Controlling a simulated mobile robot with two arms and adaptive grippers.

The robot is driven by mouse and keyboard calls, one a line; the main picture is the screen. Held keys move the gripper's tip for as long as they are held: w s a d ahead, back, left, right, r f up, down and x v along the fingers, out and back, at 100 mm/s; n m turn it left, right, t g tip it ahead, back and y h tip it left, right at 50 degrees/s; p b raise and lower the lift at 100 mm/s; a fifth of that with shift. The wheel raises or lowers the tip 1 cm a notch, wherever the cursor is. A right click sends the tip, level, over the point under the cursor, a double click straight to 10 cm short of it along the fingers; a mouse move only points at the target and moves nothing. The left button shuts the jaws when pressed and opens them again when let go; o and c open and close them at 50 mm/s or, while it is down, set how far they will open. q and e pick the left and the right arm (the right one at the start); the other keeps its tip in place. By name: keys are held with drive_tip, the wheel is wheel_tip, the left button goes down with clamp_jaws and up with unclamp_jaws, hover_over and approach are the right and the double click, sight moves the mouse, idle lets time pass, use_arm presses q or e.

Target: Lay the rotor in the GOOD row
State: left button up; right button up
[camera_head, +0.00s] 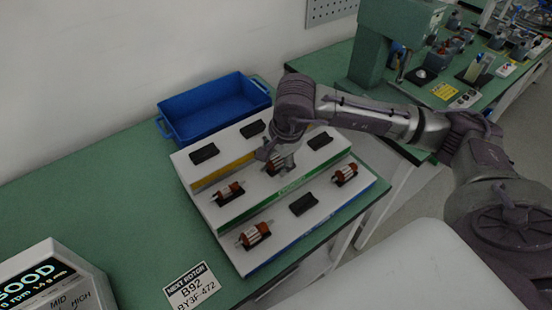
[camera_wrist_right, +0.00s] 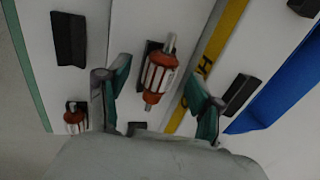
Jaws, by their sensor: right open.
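My right gripper (camera_head: 272,158) is open over the middle row of the white rack (camera_head: 238,263). In the right wrist view a red-and-silver rotor (camera_wrist_right: 158,77) lies between its spread fingers, at a black cradle; I cannot tell whether the fingers touch it. This rotor (camera_head: 286,163) is partly hidden by the gripper in the head view. Another rotor (camera_head: 229,192) lies to its left in the same row, between the yellow strip (camera_head: 222,174) and the green strip (camera_head: 284,190). The strip lettering is not legible enough to name the GOOD row. My left gripper is out of view.
Front-row rotors (camera_head: 254,236) and (camera_head: 346,175) flank an empty cradle (camera_head: 303,204). Empty cradles (camera_head: 204,153) and (camera_head: 252,128) are in the back row, another (camera_head: 320,141) at middle right. A blue bin (camera_head: 212,107) stands behind. A tester (camera_head: 48,280) displays GOOD beside a card (camera_head: 191,287).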

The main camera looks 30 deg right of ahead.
drive_tip(key=v, duration=1)
drive_tip(key=shift+r, duration=0.35)
drive_tip(key=shift+s, duration=0.1)
